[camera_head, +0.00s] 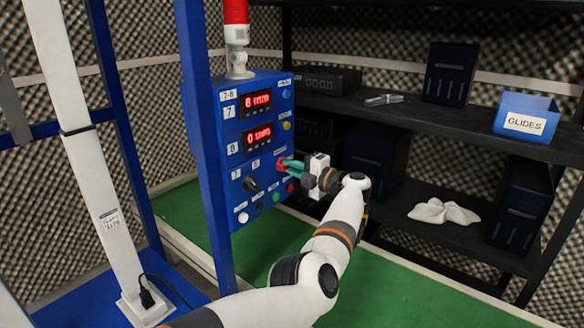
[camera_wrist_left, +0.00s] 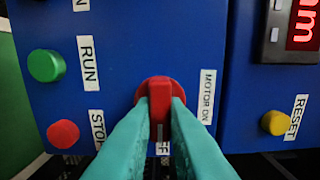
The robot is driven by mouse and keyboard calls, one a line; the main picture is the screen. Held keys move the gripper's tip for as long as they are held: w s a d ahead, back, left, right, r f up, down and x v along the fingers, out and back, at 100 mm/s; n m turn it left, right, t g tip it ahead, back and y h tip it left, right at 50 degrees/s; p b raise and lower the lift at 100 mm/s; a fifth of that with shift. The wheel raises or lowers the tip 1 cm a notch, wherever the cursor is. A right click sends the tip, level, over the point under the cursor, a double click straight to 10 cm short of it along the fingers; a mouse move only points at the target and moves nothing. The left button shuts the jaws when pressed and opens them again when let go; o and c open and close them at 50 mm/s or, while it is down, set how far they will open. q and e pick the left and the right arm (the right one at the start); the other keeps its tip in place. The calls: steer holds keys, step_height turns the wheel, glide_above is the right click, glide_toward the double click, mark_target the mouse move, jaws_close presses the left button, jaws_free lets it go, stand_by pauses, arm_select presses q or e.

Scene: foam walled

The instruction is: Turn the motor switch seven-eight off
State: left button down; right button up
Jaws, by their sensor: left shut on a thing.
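The blue control panel (camera_head: 232,180), labelled 7-8, faces me on the left in the head view. Its red motor switch (camera_head: 281,165) is partly hidden by my left gripper (camera_head: 290,164). In the left wrist view the red switch (camera_wrist_left: 160,95) sits between the teal fingertips of the gripper (camera_wrist_left: 160,108), which are shut on its raised handle. There the handle stands vertical. A MOTOR ON label (camera_wrist_left: 207,96) is to its right, and a label ending in FF (camera_wrist_left: 163,149) is below, partly hidden by the fingers. My right gripper is not in view.
A green RUN button (camera_wrist_left: 46,65), red STOP button (camera_wrist_left: 63,134) and yellow RESET button (camera_wrist_left: 275,122) surround the switch. A black knob (camera_head: 250,184) and red displays (camera_head: 256,102) are on the panel. A dark shelf (camera_head: 430,130) with boxes stands at right.

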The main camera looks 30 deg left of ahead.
arm_select(q)
steer(key=c, duration=1.4)
jaws_free()
steer(key=shift+c, duration=0.2)
steer(key=d, duration=1.2)
steer(key=shift+s, duration=0.45)
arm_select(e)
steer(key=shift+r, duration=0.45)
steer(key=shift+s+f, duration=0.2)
